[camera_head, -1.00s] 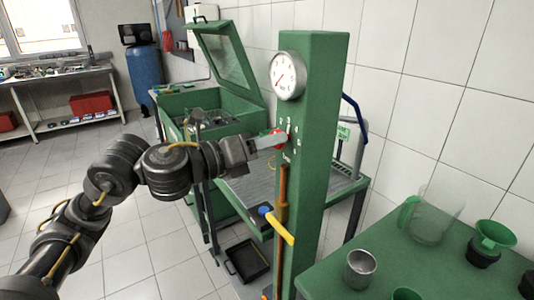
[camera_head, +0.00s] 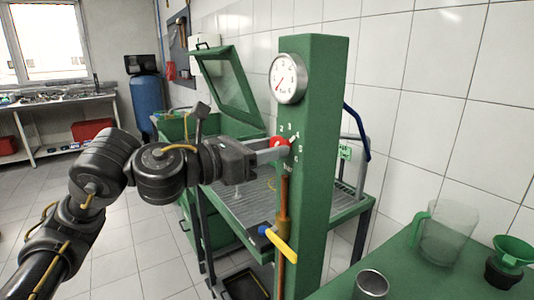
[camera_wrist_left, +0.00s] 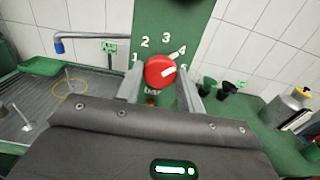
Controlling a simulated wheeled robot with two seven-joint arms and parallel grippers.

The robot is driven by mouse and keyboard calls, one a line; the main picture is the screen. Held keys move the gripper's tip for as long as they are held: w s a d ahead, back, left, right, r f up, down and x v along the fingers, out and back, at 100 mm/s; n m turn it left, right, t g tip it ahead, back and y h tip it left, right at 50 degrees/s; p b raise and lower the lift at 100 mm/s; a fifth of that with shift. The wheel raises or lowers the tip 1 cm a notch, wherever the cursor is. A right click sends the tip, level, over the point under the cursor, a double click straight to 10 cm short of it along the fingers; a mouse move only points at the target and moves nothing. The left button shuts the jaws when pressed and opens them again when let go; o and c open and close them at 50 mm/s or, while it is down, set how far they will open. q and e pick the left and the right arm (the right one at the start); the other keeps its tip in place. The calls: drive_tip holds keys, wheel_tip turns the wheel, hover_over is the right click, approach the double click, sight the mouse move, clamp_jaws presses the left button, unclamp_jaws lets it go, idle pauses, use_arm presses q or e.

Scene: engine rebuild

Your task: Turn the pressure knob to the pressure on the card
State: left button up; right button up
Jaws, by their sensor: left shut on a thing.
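The red pressure knob (camera_head: 279,143) sits on the front of the green post (camera_head: 318,190). Numbers 1 to 5 arc around it in the left wrist view. My left gripper (camera_head: 275,153) is shut on the knob, one finger on each side in the wrist view (camera_wrist_left: 160,88). A small green card (camera_head: 345,152) stands behind the post; its text is too small to read. My right gripper is not in view.
A round gauge (camera_head: 290,78) above the knob has its red needle pointing lower left. A yellow-handled lever (camera_head: 279,243) hangs on the post below. A green bench (camera_head: 410,265) at right holds a clear jug (camera_head: 447,232), a cup and a funnel.

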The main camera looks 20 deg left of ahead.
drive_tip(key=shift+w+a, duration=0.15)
use_arm(q)
drive_tip(key=o, duration=1)
drive_tip(key=shift+b+v, duration=3.25)
drive_tip(key=shift+v, duration=2.2)
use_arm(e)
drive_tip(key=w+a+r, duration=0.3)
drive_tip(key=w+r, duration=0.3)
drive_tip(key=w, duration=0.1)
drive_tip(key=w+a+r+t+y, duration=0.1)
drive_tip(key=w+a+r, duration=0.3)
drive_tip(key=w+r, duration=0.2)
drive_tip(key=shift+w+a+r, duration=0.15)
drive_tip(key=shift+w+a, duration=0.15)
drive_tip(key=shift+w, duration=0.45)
